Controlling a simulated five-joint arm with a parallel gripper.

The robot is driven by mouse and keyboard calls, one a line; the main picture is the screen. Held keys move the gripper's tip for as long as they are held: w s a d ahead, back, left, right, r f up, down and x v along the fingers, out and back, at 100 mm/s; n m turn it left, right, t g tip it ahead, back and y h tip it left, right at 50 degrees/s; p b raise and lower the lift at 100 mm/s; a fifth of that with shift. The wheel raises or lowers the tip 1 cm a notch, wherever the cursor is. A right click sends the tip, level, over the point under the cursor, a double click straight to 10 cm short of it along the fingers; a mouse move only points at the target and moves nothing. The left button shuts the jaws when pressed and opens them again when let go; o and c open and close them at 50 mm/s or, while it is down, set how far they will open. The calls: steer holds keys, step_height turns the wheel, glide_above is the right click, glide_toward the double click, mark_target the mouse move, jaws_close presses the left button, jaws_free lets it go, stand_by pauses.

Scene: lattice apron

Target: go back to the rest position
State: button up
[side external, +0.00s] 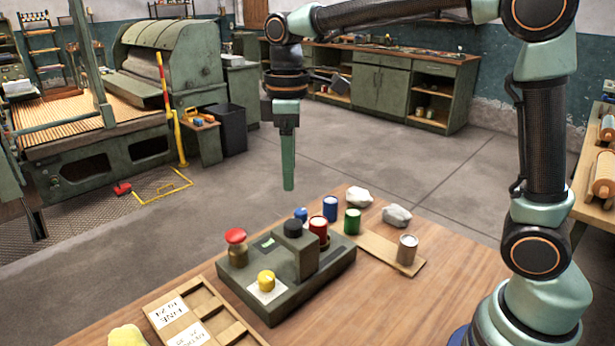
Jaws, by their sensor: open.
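My gripper (288,188) hangs pointing down in the side external view, in the air above the far left part of the wooden table. From this side its fingers line up and show as one green bar. Nothing shows held at its tip. My arm reaches to it from the right, with its base at the table's right side. The tip is apart from the things on the table, and it appears above and behind the dark control box (270,310).
A wooden tray (205,309) lies front left. The front right tabletop is clear.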

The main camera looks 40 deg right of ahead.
steer(key=shift+r, duration=0.25)
steer(key=s+d+m+t, duration=0.2)
steer(key=s+d+m, duration=0.1)
steer(key=s, duration=0.3)
steer(key=s+d+f+m+t, duration=0.1)
steer(key=s+d+m+t, duration=0.2)
steer(key=s+d+m, duration=0.1)
steer(key=shift+s+d+f+m+t, duration=0.25)
steer(key=shift+s+f+m+t, duration=0.05)
steer(key=shift+s+m, duration=0.65)
steer(key=shift+w+r, duration=0.1)
steer(key=shift+c, duration=0.5)
stand_by(1.2)
